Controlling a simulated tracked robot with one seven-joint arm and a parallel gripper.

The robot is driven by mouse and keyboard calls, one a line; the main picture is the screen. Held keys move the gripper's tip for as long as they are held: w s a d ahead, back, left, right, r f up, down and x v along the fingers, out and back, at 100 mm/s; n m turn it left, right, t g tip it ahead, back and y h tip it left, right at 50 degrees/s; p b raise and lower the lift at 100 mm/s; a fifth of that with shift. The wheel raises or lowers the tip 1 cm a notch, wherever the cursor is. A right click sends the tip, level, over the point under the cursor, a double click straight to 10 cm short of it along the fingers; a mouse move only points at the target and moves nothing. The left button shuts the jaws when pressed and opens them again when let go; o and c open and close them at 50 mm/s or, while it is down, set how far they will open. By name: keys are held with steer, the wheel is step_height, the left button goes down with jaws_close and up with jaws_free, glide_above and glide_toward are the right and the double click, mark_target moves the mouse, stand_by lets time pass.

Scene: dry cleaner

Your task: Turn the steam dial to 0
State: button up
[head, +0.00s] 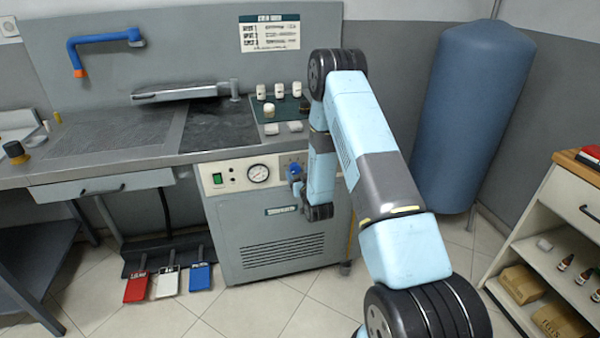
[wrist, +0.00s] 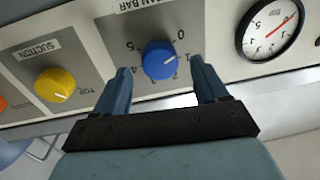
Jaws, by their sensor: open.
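The blue steam dial (wrist: 159,60) sits on a pale control panel under a partly cut-off label, with numbers around it including 0 and 5. A small white mark shows on the dial's right side; I cannot tell exactly which number it points to. My gripper (wrist: 160,69) is open, with one finger on each side of the dial and apparently not closed on it. In the head view the dial (head: 295,168) shows on the grey machine's front, and my gripper (head: 297,186) is just below it, partly hidden by my arm.
A yellow suction knob (wrist: 55,85) is left of the dial, and a pressure gauge (wrist: 270,28) is to its right. In the head view, a green switch (head: 217,178) is on the same panel. Red, white and blue pedals (head: 167,284) lie on the floor. A blue tank (head: 475,110) stands behind my arm.

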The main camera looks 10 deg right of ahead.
steer(key=shift+w, duration=1)
steer(key=shift+c, duration=0.4)
steer(key=c, duration=1)
steer(key=shift+a+n, duration=0.1)
steer(key=shift+n, duration=1)
steer(key=o, duration=1.1)
steer(key=s, duration=0.9)
steer(key=s+d, duration=0.1)
steer(key=s, duration=0.3)
steer(key=shift+s, duration=0.4)
